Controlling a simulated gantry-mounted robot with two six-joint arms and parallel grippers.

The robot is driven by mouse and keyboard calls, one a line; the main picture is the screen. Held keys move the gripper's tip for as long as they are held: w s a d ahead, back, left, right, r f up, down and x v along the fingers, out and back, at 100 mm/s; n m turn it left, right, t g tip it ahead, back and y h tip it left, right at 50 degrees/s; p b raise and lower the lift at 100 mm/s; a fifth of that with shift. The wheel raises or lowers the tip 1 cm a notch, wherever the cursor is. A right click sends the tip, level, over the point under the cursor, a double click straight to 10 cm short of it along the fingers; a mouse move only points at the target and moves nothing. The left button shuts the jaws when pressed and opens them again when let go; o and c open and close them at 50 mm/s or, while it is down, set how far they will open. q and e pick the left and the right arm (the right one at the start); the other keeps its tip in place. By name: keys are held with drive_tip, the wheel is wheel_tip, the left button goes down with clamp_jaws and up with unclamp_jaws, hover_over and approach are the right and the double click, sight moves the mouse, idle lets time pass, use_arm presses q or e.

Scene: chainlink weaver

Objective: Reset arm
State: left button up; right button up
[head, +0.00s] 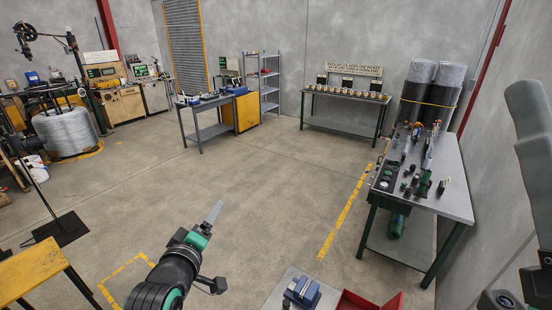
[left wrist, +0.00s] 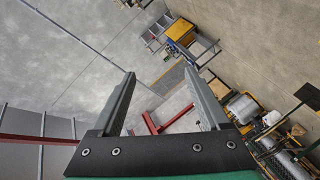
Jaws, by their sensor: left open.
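My left gripper (head: 214,211) points up and away from the bottom of the head view, over bare concrete floor. In the left wrist view its two grey fingers are spread wide, and the left gripper (left wrist: 159,74) holds nothing between them. The wrist view is tilted, with the room's walls and equipment seen at an angle. A grey-green part of my right arm (head: 535,150) rises along the right edge of the head view. My right gripper is outside the views.
A grey workbench (head: 453,188) with several tools stands at right. A blue vise-like block (head: 302,291) and a red tray (head: 368,301) sit on a near surface at bottom. A yellow-topped table (head: 30,273) is at lower left. The middle floor is clear.

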use_arm(q)
drive_tip(key=s+a+r+m+t, duration=0.1)
drive_tip(key=s+r+t, duration=0.15)
drive_tip(key=r, duration=0.55)
drive_tip(key=s+r+m+t, duration=0.1)
drive_tip(key=s+r+t, duration=0.15)
drive_tip(key=r, duration=0.45)
drive_tip(key=s+a+r+m+t+h, duration=0.1)
drive_tip(key=s+r+m+t, duration=0.6)
drive_tip(key=s+r, duration=1.1)
drive_tip(key=s+m, duration=0.2)
drive_tip(key=shift+s+a+r, duration=0.15)
drive_tip(key=shift+s+r, duration=0.1)
drive_tip(key=shift+s, duration=0.15)
